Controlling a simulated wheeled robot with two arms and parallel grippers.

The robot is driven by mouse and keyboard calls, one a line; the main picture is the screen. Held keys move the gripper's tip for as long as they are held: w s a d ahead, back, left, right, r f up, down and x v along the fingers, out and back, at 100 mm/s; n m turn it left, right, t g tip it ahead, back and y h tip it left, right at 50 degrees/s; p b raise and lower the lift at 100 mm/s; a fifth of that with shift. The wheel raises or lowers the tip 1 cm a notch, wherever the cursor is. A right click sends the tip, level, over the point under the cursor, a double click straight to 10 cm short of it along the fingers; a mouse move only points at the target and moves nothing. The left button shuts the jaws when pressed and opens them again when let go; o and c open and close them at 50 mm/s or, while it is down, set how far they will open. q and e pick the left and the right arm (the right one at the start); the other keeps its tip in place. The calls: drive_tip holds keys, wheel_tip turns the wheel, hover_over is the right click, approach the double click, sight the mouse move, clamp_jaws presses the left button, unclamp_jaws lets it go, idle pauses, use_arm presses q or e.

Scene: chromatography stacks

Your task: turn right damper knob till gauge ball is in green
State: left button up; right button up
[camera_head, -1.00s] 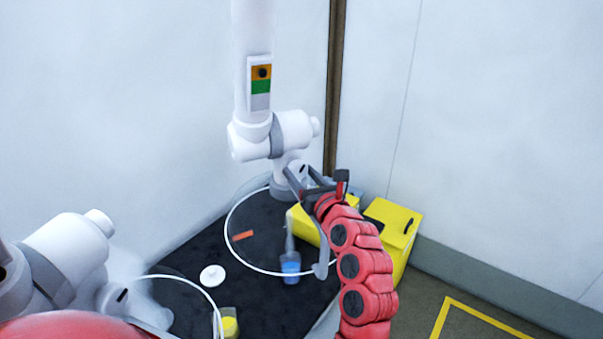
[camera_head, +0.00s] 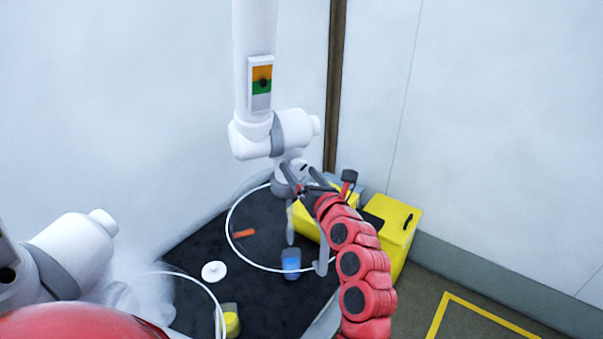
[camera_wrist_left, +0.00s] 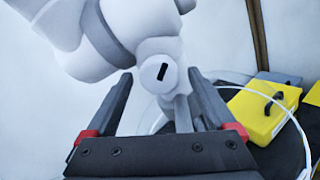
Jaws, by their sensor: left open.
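The right damper knob (camera_wrist_left: 158,74) is a round white knob with a black slot mark, on the right white extraction arm (camera_head: 262,140). In the wrist view it shows between the spread fingertips, with space at both sides; the slot is slightly tilted from upright. My left gripper (camera_head: 300,170) is open at the knob. The right gauge (camera_head: 260,84) is a panel with orange, green and grey bands. My right gripper is not in view.
A second white arm (camera_head: 70,250) with white vapour stands at left. The dark bench (camera_head: 200,262) carries a blue-filled beaker (camera_head: 290,262), a yellow-filled beaker (camera_head: 230,322) and a white disc (camera_head: 214,271). Yellow cases (camera_head: 392,222) stand behind my left arm. A white ring (camera_head: 232,205) hangs over the bench.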

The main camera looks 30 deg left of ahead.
use_arm(q)
drive_tip(key=shift+s+d, duration=0.15)
drive_tip(key=shift+d, duration=0.1)
drive_tip(key=b+v, duration=0.6)
drive_tip(key=v, duration=1)
drive_tip(key=shift+s+d+b, duration=0.3)
drive_tip(key=shift+b, duration=0.05)
